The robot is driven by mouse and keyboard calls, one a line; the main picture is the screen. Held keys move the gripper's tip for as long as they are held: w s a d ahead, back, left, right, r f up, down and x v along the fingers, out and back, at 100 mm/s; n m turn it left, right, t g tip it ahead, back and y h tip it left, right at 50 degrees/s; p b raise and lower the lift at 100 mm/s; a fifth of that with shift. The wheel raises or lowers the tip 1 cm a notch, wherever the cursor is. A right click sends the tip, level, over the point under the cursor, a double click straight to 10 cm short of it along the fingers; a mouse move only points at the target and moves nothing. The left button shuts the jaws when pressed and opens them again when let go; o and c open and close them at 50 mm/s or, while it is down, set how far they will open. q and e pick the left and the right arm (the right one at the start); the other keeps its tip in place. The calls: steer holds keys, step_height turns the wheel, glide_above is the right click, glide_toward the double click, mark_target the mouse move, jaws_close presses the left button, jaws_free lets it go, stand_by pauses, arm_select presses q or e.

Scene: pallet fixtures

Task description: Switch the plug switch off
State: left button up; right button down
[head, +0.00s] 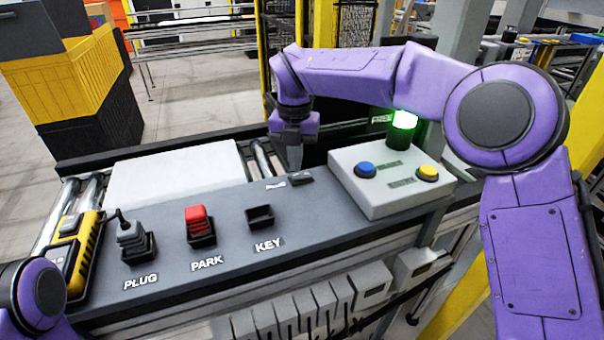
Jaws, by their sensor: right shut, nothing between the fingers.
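The plug switch (134,240) is a grey lever with a ribbed boot on a black base, above the label PLUG on the grey panel (186,273). Its thin tip leans up and to the left.
A red PARK switch (199,225) and a black KEY socket (260,216) sit right of the plug switch. A button box (391,182) with blue and yellow buttons and a lit green lamp (402,122) stands further right. A yellow-black device (73,250) is at the left.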

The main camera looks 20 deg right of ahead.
mark_target(296, 175)
steer(key=shift+f+b, duration=0.9)
steer(key=shift+f, duration=0.2)
stand_by(0.9)
steer(key=shift+r, duration=0.1)
step_height(296, 175, up, 7)
steer(key=p, duration=0.6)
